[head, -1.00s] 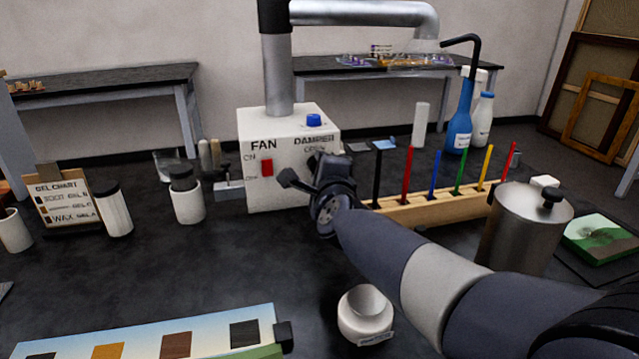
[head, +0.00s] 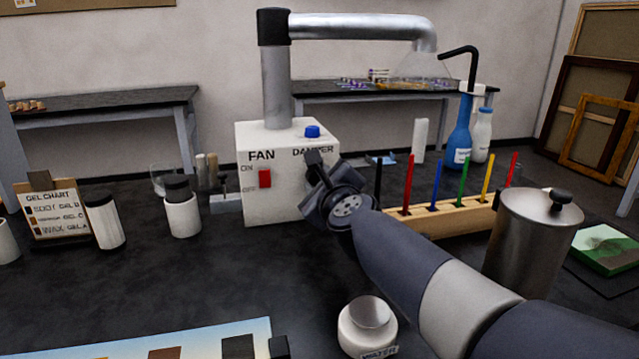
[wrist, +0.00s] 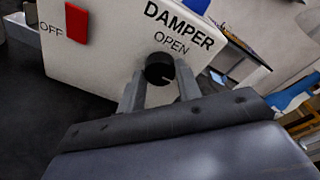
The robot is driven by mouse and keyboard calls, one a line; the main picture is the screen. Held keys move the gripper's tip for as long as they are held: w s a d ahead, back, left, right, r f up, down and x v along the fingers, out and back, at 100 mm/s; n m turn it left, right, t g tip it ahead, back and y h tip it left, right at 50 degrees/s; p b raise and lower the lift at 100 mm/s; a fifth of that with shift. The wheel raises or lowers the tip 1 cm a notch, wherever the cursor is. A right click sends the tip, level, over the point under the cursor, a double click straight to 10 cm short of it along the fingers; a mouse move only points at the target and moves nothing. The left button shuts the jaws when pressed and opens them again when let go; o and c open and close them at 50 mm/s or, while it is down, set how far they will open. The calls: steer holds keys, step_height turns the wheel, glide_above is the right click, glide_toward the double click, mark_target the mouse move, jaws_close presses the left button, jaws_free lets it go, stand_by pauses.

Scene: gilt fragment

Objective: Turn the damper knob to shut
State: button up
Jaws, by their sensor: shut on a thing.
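The damper knob (wrist: 159,69) is a round black knob on the front of the white fan box (head: 258,198), under the words DAMPER and OPEN in the wrist view. A small light mark shows low on its right side. My gripper (wrist: 160,80) has its two grey fingers on either side of the knob and is shut on it. In the head view, my gripper (head: 318,165) is at the right part of the box front and hides the knob. Any SHUT label is hidden.
A red fan switch (head: 265,178) is left of the knob on the same face. A blue knob (head: 312,131) is on the box top. A wooden rack (head: 440,215) of coloured sticks stands close to the right. A metal canister (head: 530,240) and a white jar (head: 367,328) are near my arm.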

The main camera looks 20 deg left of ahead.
stand_by(0.3)
steer(key=o, duration=1)
steer(key=shift+c, duration=0.2)
steer(key=p+v, duration=0.1)
steer(key=v, duration=0.9)
steer(key=shift+s+d, duration=0.2)
steer(key=shift+s, duration=0.15)
steer(key=shift+w+a+f, duration=0.1)
steer(key=shift+w, duration=0.05)
steer(key=b+x, duration=0.1)
steer(key=x, duration=0.9)
steer(key=shift+w+a, duration=0.1)
steer(key=shift+w, duration=0.2)
